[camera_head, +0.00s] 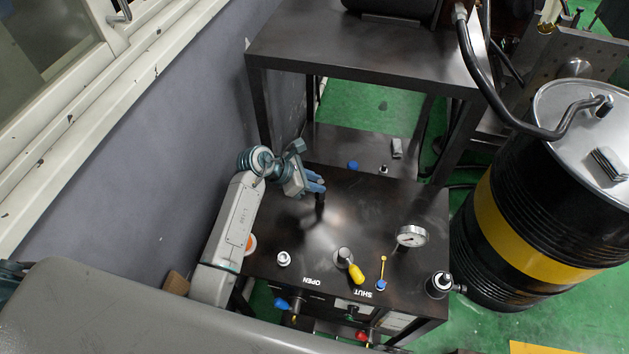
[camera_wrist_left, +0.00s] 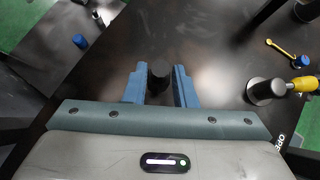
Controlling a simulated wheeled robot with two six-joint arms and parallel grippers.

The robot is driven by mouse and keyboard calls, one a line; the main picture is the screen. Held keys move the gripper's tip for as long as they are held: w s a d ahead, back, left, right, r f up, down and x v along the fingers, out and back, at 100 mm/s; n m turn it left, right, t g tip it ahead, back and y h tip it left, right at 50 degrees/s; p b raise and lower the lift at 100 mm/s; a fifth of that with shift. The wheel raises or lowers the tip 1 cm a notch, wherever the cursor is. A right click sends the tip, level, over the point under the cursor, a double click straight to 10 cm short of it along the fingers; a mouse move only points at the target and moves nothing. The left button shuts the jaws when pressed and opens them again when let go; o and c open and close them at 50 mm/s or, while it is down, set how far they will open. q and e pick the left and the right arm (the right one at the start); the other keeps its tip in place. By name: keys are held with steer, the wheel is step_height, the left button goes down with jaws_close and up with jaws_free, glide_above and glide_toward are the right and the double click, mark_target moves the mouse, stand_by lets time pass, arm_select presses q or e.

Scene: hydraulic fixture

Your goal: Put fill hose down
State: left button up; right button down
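My left gripper (camera_head: 318,188) is over the far left part of the dark metal bench top (camera_head: 385,195). My right gripper is not in view.
A pressure gauge (camera_head: 411,237), a yellow-handled lever (camera_head: 356,273) and a small yellow-and-blue valve (camera_head: 382,272) stand on the bench top. A black hose (camera_head: 492,92) runs to the black-and-yellow drum (camera_head: 510,235) at right. A taller dark table (camera_head: 350,45) stands behind.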

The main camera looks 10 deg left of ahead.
arm_select(q)
steer(key=shift+o, duration=1.1)
steer(key=shift+r, duration=0.1)
steer(key=b+v, duration=0.2)
steer(key=v, duration=1)
steer(key=shift+r+b, duration=0.35)
